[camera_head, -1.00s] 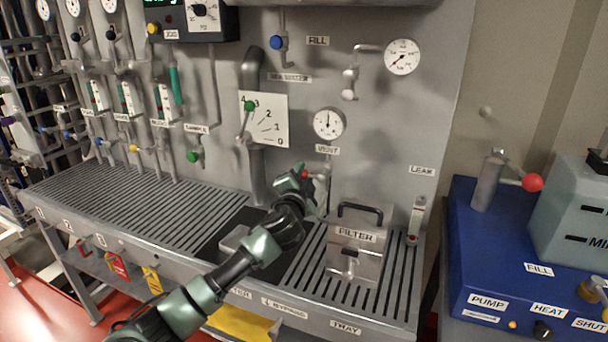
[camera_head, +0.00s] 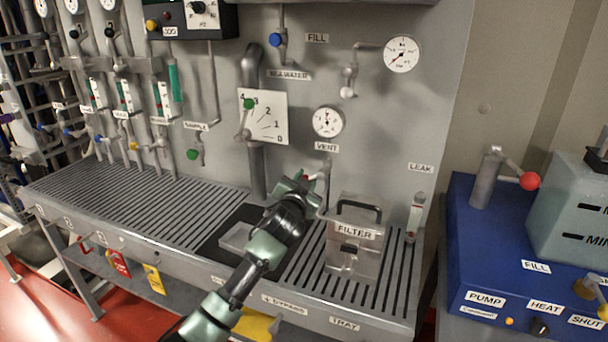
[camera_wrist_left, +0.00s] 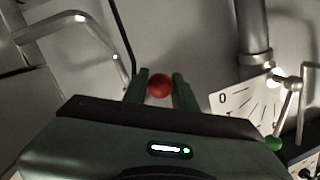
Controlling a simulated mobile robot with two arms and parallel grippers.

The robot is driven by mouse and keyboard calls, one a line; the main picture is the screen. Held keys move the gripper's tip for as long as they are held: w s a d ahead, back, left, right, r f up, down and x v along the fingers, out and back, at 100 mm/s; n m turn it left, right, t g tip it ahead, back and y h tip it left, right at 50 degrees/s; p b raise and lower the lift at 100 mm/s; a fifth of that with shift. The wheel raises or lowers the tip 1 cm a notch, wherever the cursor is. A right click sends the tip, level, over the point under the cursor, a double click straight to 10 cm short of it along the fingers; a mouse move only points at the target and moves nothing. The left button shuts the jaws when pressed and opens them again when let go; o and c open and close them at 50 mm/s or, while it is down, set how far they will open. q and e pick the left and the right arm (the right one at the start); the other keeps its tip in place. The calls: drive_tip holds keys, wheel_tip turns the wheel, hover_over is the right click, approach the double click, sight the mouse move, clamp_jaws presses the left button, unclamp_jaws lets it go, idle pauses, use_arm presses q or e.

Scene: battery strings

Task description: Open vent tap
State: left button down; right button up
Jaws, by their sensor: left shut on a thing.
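The vent tap's small red knob (camera_wrist_left: 160,86) sits between the two green fingers of my left gripper (camera_wrist_left: 160,77) in the left wrist view. The fingers are shut on it. In the head view my left gripper (camera_head: 304,178) reaches the tap's pipe (camera_head: 325,172), just below the VENT label (camera_head: 327,147). My gripper mostly covers the knob there, so the angle of the tap's handle is hard to tell. My right gripper is not in view.
A round gauge (camera_head: 328,122) is above the VENT label. To the left is a numbered plate (camera_head: 267,128) with a green-knobbed lever (camera_head: 249,104). The FILTER box (camera_head: 355,245) with a black handle stands on the slatted tray (camera_head: 305,262), right of my arm.

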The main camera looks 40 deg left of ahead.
use_arm(q)
drive_tip(key=n, duration=0.1)
drive_tip(key=n+p, duration=0.1)
drive_tip(key=shift+w+d+f+n, duration=0.1)
drive_tip(key=shift+d+f+n, duration=0.2)
drive_tip(key=shift+d, duration=0.1)
drive_tip(key=shift+w+d+f+n+h+p, duration=0.2)
drive_tip(key=shift+d+n+h+p, duration=0.3)
drive_tip(key=shift+n+p, duration=0.65)
drive_tip(key=shift+w+d+f+n+h+p, duration=0.1)
drive_tip(key=shift+d+f+n+h+p, duration=0.5)
drive_tip(key=shift+n, duration=0.85)
drive_tip(key=shift+w+d+n+h+p, duration=0.15)
drive_tip(key=shift+d+n+h+p, duration=0.3)
drive_tip(key=shift+n+p, duration=0.85)
drive_tip(key=shift+d, duration=0.1)
drive_tip(key=c, duration=1.1)
unclamp_jaws()
drive_tip(key=shift+c, duration=0.2)
drive_tip(key=shift+f, duration=0.1)
